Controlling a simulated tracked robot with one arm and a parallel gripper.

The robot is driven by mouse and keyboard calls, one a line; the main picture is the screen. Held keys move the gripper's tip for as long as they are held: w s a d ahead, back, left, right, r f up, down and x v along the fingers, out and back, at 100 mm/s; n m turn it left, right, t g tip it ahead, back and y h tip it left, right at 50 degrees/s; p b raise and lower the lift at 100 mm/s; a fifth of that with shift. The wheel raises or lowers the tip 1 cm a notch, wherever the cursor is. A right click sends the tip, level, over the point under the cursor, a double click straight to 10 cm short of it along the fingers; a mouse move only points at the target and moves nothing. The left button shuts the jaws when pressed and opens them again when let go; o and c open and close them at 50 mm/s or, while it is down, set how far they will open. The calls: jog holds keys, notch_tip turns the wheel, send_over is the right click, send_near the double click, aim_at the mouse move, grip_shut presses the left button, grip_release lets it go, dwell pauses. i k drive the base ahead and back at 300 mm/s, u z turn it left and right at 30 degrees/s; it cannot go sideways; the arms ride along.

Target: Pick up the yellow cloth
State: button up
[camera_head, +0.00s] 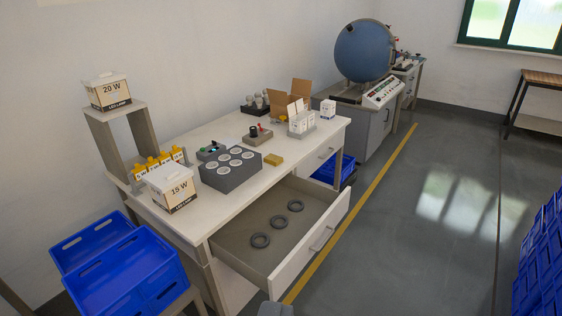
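A small folded yellow cloth (273,160) lies flat on the white workbench (225,220), near its front edge. It is just right of the grey block with round sockets (230,169) and in front of a small grey box with a red knob (257,135). Nothing touches the cloth that I can see. Only a grey tip of what looks like my gripper (275,309) shows at the bottom edge, well below and apart from the cloth. Its fingers are not clear, so I cannot see whether it is open.
An open drawer (320,245) with three grey rings juts out below the cloth. White boxes (301,122) and an open carton (290,101) stand behind it. Blue crates (125,265) are at lower left, more (541,255) at far right. The floor (420,240) right of the drawer is clear.

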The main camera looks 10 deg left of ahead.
aim_at(273, 160)
jog(key=z, duration=0.45)
jog(key=i, duration=1.2)
jog(key=z, duration=0.55)
jog(key=i, duration=1.3)
jog(key=u, duration=0.85)
jog(key=i, duration=1.1)
jog(key=u, duration=0.8)
jog(key=i, duration=0.3)
jog(key=u, duration=0.3)
